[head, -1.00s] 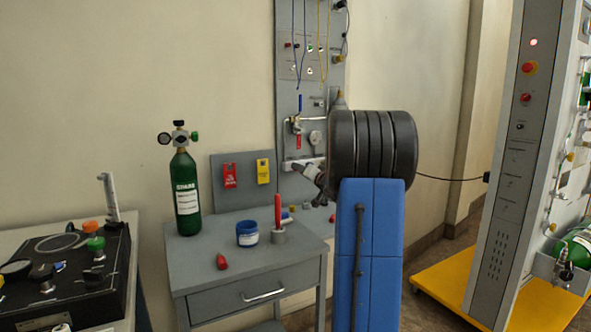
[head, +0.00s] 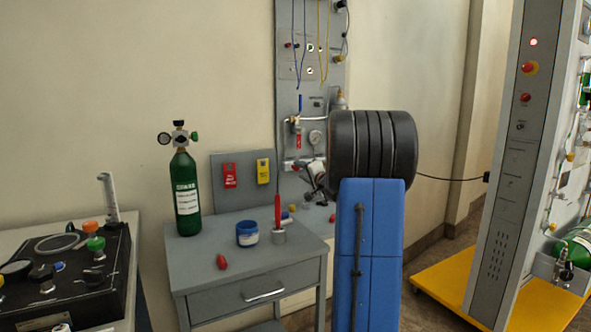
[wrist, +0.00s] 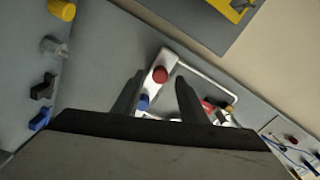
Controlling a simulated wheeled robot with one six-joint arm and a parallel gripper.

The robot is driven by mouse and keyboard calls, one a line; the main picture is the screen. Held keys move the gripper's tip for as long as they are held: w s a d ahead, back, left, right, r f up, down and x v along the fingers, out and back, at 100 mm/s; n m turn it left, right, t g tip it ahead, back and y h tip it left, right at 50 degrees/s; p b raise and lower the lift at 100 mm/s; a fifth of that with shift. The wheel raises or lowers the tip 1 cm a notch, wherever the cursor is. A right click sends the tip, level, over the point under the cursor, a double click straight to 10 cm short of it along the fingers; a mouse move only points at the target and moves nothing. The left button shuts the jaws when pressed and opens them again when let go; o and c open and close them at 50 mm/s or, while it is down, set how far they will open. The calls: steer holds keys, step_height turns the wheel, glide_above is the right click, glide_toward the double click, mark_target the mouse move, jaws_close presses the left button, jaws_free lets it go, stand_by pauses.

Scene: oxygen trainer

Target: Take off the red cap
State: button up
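My gripper (wrist: 157,88) is open, with one dark finger on each side of the cap's line of sight. The cap appears just beyond the fingertips, and I see no contact.
A grey table (head: 190,275) holds a green spare cylinder (head: 187,195), a blue jar (head: 247,233), a red object (head: 221,262) and a red tool in a grey holder (head: 279,237). A red tag (head: 298,140) hangs on the valve above. A blue-handled part (wrist: 143,102) lies near the fingers.

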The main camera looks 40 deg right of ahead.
steer(key=shift+m, duration=0.5)
steer(key=m, duration=0.3)
stand_by(0.4)
steer(key=shift+m, duration=1.9)
steer(key=shift+m, duration=1.7)
